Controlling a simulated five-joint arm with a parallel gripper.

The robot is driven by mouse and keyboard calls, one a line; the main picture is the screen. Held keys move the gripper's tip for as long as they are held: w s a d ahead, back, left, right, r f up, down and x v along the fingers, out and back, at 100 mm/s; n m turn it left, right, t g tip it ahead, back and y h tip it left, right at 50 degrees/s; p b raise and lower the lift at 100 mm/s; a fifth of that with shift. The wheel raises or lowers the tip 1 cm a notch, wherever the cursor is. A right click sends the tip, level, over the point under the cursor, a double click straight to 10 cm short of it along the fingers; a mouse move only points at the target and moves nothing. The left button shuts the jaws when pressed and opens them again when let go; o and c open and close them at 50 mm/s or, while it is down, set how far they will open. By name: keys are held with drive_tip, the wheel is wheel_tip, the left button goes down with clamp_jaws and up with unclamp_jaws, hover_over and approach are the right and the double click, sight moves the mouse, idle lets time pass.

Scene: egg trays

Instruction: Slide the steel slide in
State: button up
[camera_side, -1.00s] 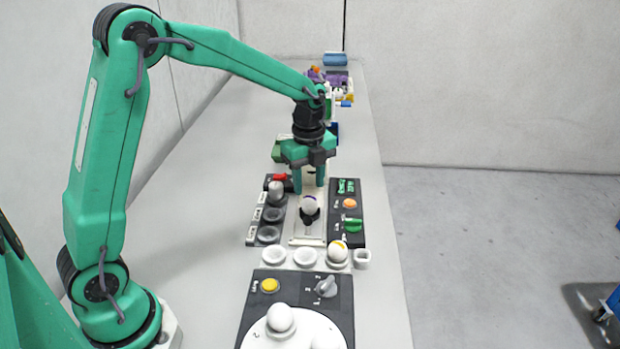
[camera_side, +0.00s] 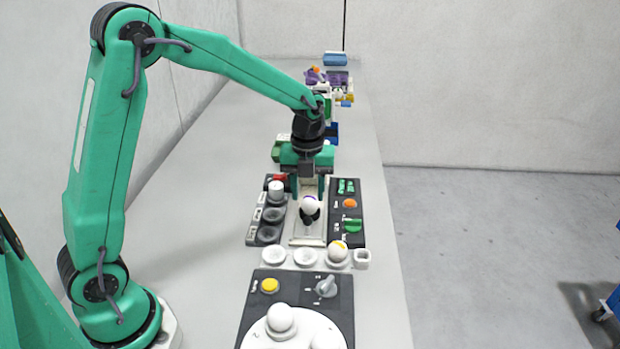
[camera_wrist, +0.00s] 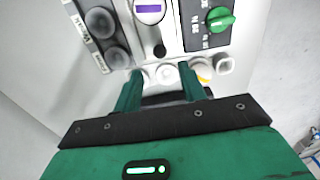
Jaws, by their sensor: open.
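The steel slide (camera_side: 297,240) is a pale metal strip between two dark panels in the side view. It also shows in the wrist view (camera_wrist: 143,48). A white egg with a purple band (camera_side: 310,204) sits upright over it, and it shows at the top of the wrist view (camera_wrist: 149,13). A small dark knob (camera_wrist: 159,50) stands on the strip near the egg. My gripper (camera_side: 308,192) is open and empty, pointing down just behind the egg in the side view. Its fingers (camera_wrist: 160,92) are apart in the wrist view. The strip's far end is hidden behind my gripper.
The left dark panel (camera_side: 251,233) has several round cups, one holding a grey piece. The right panel (camera_side: 361,212) has an orange button and a green knob (camera_side: 352,225). In front are white cups (camera_side: 274,256), a banded egg (camera_side: 338,250) and a dial box (camera_side: 343,312).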

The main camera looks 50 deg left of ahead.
sight(308, 217)
drive_tip(key=shift+f, duration=4.3)
drive_tip(key=shift+f, duration=0.45)
drive_tip(key=c, duration=0.8)
drive_tip(key=shift+w+a, duration=0.1)
drive_tip(key=shift+w+a+r, duration=0.1)
drive_tip(key=shift+w+a, duration=2.95)
drive_tip(key=shift+w, duration=0.1)
drive_tip(key=o, duration=0.8)
drive_tip(key=shift+s, duration=0.1)
